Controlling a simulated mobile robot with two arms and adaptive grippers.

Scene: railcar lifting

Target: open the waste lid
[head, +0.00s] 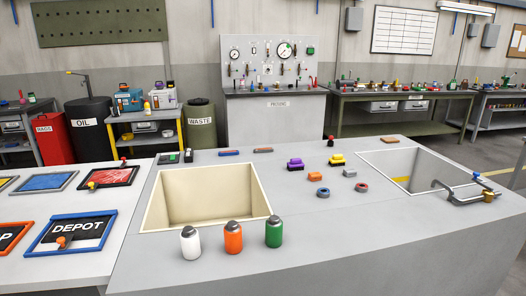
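An olive-green drum marked WASTE (201,134) stands on the floor behind the grey worktop, left of the middle in the head view. Its round top (199,101) looks covered and level, but it is too small to make out a handle or hinge. The worktop's back edge hides the drum's foot. Neither of my grippers is in view.
A grey worktop (330,250) fills the front, with a cream open bin (210,190), several bottles and small parts. A black OIL drum (90,140) and yellow-framed cart (145,138) stand left of the drum; a gauge bench (275,115) stands right.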

